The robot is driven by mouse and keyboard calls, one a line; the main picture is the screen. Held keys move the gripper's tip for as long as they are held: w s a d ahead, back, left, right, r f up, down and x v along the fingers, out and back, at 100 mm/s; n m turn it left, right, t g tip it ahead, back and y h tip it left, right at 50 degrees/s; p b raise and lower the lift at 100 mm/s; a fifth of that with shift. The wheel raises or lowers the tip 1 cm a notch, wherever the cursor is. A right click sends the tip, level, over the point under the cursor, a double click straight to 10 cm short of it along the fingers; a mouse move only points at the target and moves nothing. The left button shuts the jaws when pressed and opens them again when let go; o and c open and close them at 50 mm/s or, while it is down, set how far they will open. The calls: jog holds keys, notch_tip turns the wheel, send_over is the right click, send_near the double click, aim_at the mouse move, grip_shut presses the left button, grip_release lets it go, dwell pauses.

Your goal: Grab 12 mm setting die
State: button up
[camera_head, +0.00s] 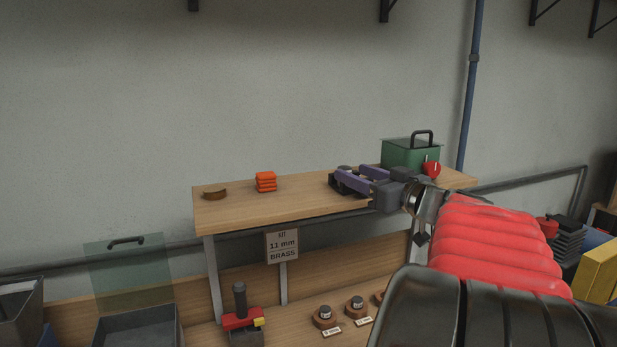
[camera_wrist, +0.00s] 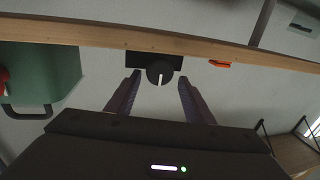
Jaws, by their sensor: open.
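Round brown-based dies with dark tops stand on the lower bench in the head view: one (camera_head: 324,317) on the left, one (camera_head: 356,306) beside it, and a third (camera_head: 378,297) partly hidden by my arm. Small white tags lie in front of the first two; their print is too small to read surely, so I cannot tell which is the 12 mm die. My gripper (camera_head: 352,176) is open above the upper shelf, far from these dies. In the wrist view its purple fingers (camera_wrist: 158,82) stand either side of a dark block with a round, white-marked knob (camera_wrist: 160,72), apparently empty.
The upper shelf (camera_head: 290,205) carries a brown disc (camera_head: 215,193), stacked orange pieces (camera_head: 265,182) and a green box (camera_head: 405,156) with a red knob. Below are a sign (camera_head: 282,245) reading kit 11 mm brass, a red-and-black press (camera_head: 242,318) and a grey bin (camera_head: 137,328).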

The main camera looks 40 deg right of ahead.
aim_at(350, 169)
jog(key=w, duration=0.5)
jog(key=shift+d, duration=0.4)
jog(key=shift+c, duration=0.6)
jog(key=shift+r, duration=0.1)
grip_shut()
